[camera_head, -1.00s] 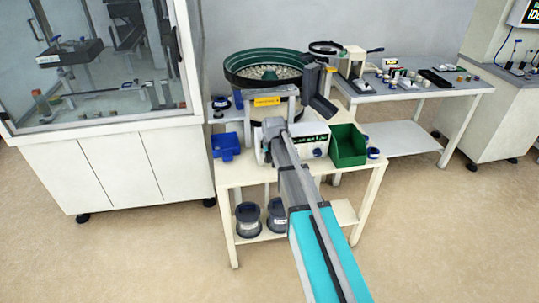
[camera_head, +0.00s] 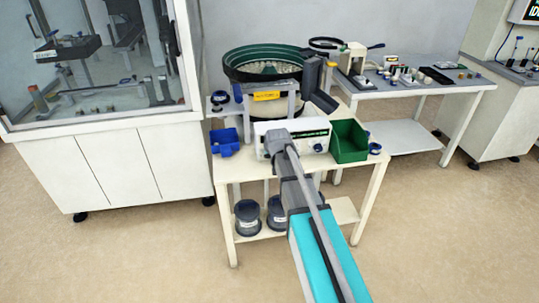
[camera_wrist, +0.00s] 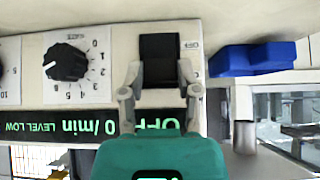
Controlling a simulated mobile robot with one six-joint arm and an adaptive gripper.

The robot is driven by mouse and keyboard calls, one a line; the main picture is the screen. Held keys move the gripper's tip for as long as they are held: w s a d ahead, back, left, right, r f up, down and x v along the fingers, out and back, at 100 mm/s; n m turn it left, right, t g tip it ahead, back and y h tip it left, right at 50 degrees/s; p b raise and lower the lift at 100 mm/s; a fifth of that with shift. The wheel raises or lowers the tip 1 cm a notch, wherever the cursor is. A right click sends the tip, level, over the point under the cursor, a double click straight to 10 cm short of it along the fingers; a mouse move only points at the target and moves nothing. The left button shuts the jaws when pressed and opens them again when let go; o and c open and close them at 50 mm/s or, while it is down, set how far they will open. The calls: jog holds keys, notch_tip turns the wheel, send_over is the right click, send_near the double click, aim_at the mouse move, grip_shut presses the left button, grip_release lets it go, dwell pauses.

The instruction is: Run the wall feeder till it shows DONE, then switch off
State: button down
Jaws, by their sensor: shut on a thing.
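The feeder's white control box (camera_head: 313,139) stands on a cream table, below the green bowl feeder (camera_head: 264,64). In the wrist view, upside down, the box shows a black switch (camera_wrist: 159,48) beside an OFF mark, and a black dial (camera_wrist: 66,62). Its display (camera_wrist: 88,126) reads OFF, 0/min and LEVEL LOW in green. My gripper (camera_wrist: 160,76) is at the switch, its grey fingers on both sides and shut on it. In the head view my gripper (camera_head: 275,140) hides the left part of the box front.
A green bin (camera_head: 349,142) is right of the box and a blue bin (camera_head: 225,142) left. Dark-lidded tubs (camera_head: 248,218) stand on the lower shelf. A glass-fronted cabinet (camera_head: 108,160) is at left; a table with small parts (camera_head: 410,90) is at right.

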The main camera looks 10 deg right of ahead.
jog(key=shift+s+f+t+b, duration=0.1)
jog(key=shift+s+t+b, duration=0.05)
jog(key=shift+t+b, duration=0.2)
jog(key=shift+c, duration=1.6)
grip_release()
jog(key=s+f+g+p, duration=0.15)
jog(key=s+g, duration=0.25)
jog(key=s, duration=1)
jog(key=s+f+g+b, duration=0.1)
jog(key=s+f+g, duration=0.3)
jog(key=s, duration=1.1)
notch_tip(320, 180, up, 24)
jog(key=p, duration=2.4)
jog(key=shift+w+r+g, duration=0.15)
jog(key=shift+r+g, duration=0.05)
jog(key=shift+g, duration=0.25)
